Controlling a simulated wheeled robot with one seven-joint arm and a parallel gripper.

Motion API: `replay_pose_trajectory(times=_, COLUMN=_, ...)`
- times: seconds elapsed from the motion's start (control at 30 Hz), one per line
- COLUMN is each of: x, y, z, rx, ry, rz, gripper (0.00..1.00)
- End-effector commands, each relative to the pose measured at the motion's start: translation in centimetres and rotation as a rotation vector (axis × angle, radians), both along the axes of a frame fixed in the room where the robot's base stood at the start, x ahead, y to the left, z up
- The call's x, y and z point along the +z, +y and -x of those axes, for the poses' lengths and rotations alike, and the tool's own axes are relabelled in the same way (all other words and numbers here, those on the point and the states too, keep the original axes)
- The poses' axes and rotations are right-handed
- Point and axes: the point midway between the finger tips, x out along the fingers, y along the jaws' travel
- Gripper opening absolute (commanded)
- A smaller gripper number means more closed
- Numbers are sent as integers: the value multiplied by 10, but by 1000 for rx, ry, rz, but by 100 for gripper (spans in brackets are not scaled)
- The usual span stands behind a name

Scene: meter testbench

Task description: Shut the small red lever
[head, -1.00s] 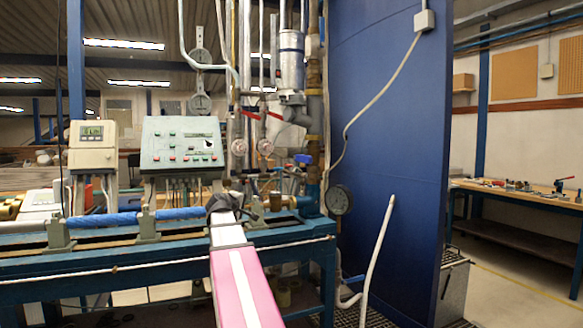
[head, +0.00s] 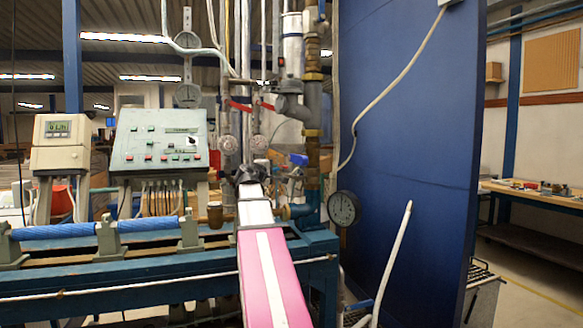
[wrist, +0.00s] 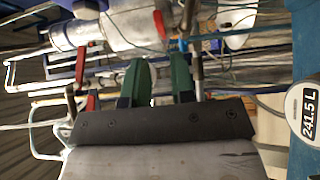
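Two red levers sit on the vertical pipes in the head view, the left one (head: 239,106) longer-looking and the right one (head: 266,104) shorter-looking. Two red lever pieces also show at the left of the wrist view, an upper one (wrist: 80,66) and a lower one (wrist: 90,102). I cannot match them surely between views. My gripper (head: 250,172) is below the levers in the head view, its fingers hard to make out there. In the wrist view its green fingers (wrist: 160,80) stand apart with nothing gripped between them. It touches neither lever visibly.
A control panel (head: 160,142) and a beige meter box (head: 61,143) stand left. Pipes, valves and a round gauge (head: 344,208) crowd the area ahead. A blue wall panel (head: 410,130) bounds the right.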

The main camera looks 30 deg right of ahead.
Motion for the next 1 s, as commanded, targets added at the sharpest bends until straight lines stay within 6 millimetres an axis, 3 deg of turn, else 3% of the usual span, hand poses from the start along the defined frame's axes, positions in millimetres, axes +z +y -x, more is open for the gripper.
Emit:
replay_pose_trajectory(times=0.27, x=0, y=-15, z=-10, rx=-1, ry=1, rz=-1, gripper=23)
replay_pose_trajectory(times=0.8, x=1, y=-86, z=-54, rx=0, ry=0, rz=0, gripper=23)
replay_pose_trajectory(times=1.0, x=0, y=-92, z=-57, rx=0, ry=0, rz=0, gripper=23)
